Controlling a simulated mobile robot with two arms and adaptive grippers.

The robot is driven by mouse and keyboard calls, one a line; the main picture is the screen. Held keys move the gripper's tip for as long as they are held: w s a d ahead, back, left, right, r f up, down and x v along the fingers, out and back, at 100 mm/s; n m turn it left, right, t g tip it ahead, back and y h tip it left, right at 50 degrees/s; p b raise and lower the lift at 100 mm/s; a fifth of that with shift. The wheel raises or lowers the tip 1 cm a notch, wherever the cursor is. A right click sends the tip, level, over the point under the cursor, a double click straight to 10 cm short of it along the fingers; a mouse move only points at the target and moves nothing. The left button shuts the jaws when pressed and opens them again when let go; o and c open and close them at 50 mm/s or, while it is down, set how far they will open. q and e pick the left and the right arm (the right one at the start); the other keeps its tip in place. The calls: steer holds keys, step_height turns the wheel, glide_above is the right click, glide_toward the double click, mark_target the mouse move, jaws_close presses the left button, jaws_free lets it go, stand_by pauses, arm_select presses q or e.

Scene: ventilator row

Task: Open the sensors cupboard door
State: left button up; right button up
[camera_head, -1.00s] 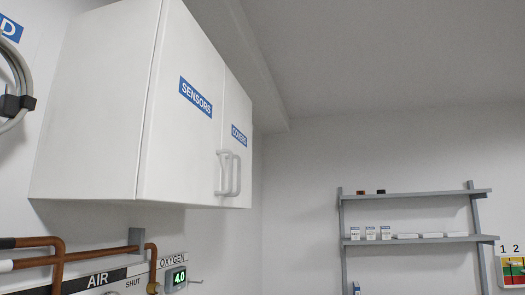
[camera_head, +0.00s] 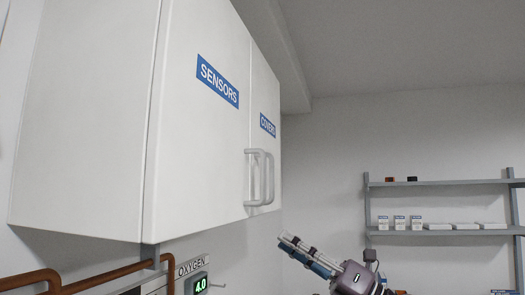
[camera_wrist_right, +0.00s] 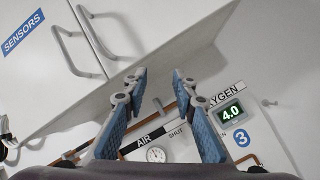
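The white sensors cupboard door (camera_head: 195,130) carries a blue SENSORS label (camera_head: 217,81) and looks shut. Its grey bar handle (camera_head: 262,178) is at the door's right edge, close beside the handle of the COVERS door (camera_head: 265,95). In the right wrist view the sensors handle (camera_wrist_right: 64,52) is at upper left, beyond my fingers. My right gripper (camera_head: 288,243) is below and right of the handles in the head view. In the wrist view my right gripper (camera_wrist_right: 158,80) is open, with nothing between its fingers and apart from the handle. My left gripper is not in view.
Copper pipes (camera_head: 90,278) and an oxygen panel with a green 4.0 display (camera_head: 200,284) are below the cupboard. A pressure gauge (camera_wrist_right: 156,154) shows in the wrist view. Grey shelves (camera_head: 440,234) with small boxes stand at right. Space right of the cupboard looks clear.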

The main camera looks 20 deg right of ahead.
mark_target(264, 164)
steer(key=s+a+r+n+g+y+p, duration=0.1)
steer(key=s+a+r+n+g, duration=0.2)
steer(key=s+r+n, duration=0.8)
steer(key=shift+m, duration=0.8)
steer(key=w+a+r+p, duration=0.1)
steer(key=r, duration=0.1)
steer(key=a+r+p, duration=0.1)
steer(key=a+r, duration=0.1)
steer(key=w+a+r+p, duration=0.1)
steer(key=a+r+p, duration=0.1)
steer(key=shift+w, duration=0.35)
steer(key=shift+w+a, duration=0.25)
steer(key=shift+a, duration=0.15)
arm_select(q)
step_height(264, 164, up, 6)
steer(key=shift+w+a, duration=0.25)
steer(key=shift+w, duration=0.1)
arm_select(e)
steer(key=shift+w, duration=0.1)
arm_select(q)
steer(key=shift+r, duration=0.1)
arm_select(e)
jaws_close()
